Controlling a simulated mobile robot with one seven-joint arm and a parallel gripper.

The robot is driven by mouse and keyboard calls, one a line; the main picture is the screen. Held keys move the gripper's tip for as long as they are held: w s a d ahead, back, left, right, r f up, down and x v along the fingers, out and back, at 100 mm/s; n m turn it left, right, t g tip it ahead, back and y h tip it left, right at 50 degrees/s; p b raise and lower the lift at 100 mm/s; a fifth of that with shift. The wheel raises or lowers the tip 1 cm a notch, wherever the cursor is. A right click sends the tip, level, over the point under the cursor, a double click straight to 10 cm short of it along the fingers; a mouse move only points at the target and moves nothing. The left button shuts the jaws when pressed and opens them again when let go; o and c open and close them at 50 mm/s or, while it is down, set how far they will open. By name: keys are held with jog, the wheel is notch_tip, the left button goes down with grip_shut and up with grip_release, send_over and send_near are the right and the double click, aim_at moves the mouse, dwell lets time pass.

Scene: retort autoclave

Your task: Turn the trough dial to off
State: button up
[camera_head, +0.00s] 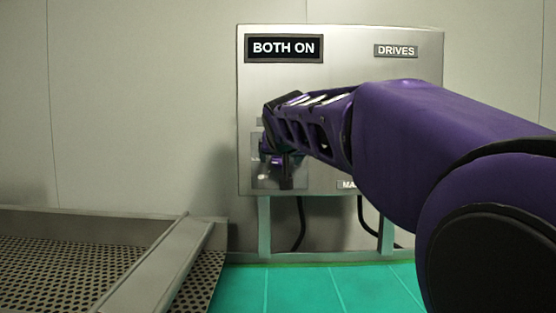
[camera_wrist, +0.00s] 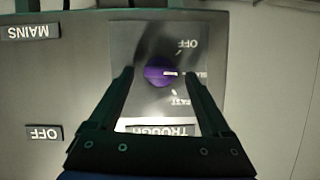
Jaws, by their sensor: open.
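The trough dial (camera_wrist: 158,72) is a round purple knob on a dark square plate (camera_wrist: 130,45), seen upside down in the wrist view. Its white pointer line points right in that view, at a middle label that is partly hidden by a finger and starts with what looks like SL. The OFF mark (camera_wrist: 187,44) and the FAST mark (camera_wrist: 181,101) sit either side of it. The TROUGH label (camera_wrist: 160,129) is below. My gripper (camera_wrist: 160,76) is open, one finger on each side of the dial, with visible gaps. In the head view my gripper (camera_head: 283,165) is at the panel, mostly covering the dial.
The steel control panel (camera_head: 340,45) carries a BOTH ON sign (camera_head: 284,48) and a DRIVES label (camera_head: 396,51). The wrist view shows a MAINS label (camera_wrist: 30,31) and a separate OFF label (camera_wrist: 44,132). A perforated metal tray (camera_head: 60,255) stands at the left above green floor.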

grip_shut()
dwell(0.5)
jog(key=shift+a+b, duration=0.1)
jog(key=shift+b, duration=0.3)
jog(key=shift+a+f+n+h+b, duration=0.15)
jog(key=shift+n+h+b, duration=0.45)
jog(key=shift+n+b, duration=0.3)
jog(key=shift+a+n+h+b, duration=0.1)
jog(key=shift+n+h+b, duration=0.5)
jog(key=shift+n+b, duration=0.25)
jog(key=shift+a+n+t+h+b, duration=0.15)
jog(key=shift+n+h+b, duration=0.4)
jog(key=shift+n, duration=0.3)
jog(key=shift+a+n+t+h+b, duration=0.1)
jog(key=shift+n+t+h+b, duration=0.05)
jog(key=shift+n+h+b, duration=0.55)
